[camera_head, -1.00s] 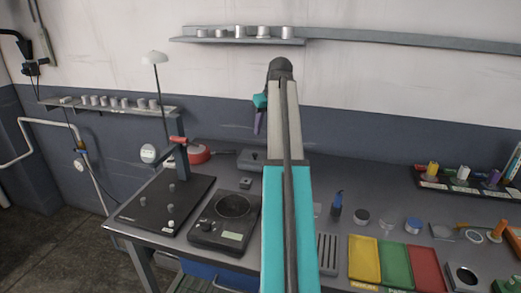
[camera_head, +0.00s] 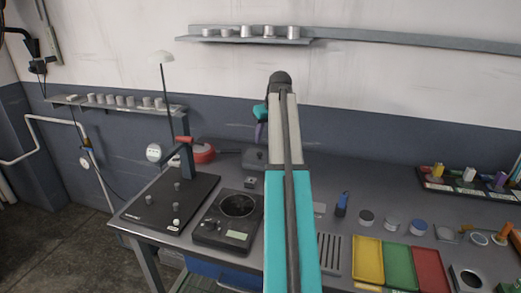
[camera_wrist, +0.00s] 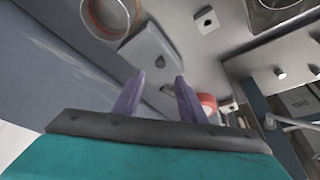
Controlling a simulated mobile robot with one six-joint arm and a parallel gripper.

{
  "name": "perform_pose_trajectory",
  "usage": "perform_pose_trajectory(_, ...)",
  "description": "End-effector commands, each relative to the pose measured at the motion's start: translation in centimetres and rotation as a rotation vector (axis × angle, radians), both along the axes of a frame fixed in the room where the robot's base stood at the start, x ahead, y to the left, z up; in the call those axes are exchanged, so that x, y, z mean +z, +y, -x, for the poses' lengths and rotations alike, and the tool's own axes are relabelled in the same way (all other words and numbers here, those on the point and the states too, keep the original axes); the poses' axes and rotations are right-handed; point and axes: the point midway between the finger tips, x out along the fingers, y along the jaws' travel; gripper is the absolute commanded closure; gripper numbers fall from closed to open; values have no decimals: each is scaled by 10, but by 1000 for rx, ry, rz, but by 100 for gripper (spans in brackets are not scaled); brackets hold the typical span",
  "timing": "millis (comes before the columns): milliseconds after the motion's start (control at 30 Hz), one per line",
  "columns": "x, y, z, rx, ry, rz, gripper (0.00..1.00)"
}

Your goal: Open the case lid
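A grey box-shaped case (camera_head: 254,158) with a small knob on top stands at the back of the bench, partly hidden behind my arm. In the wrist view a pale grey box with a small knob, which looks like the same case (camera_wrist: 148,50), lies beyond the fingers. Its lid appears shut. My gripper (camera_head: 261,131) is above and in front of the case, with only part of its purple fingers showing. In the wrist view the fingers of my gripper (camera_wrist: 159,76) are spread apart with nothing between them. I see no contact with the case.
A red pan (camera_head: 203,152) lies left of the case, near a stand with a black base (camera_head: 150,205). A small grey block (camera_head: 250,182) and a scale (camera_head: 215,234) are in front. A round container (camera_wrist: 110,18) is beside the case. Coloured trays (camera_head: 367,260) are at right.

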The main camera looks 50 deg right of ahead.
Motion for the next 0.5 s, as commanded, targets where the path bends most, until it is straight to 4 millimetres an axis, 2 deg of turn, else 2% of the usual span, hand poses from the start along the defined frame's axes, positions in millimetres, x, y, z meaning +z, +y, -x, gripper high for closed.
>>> perform_pose_trajectory(500,-58,-6,-24,2,2,-1,62)
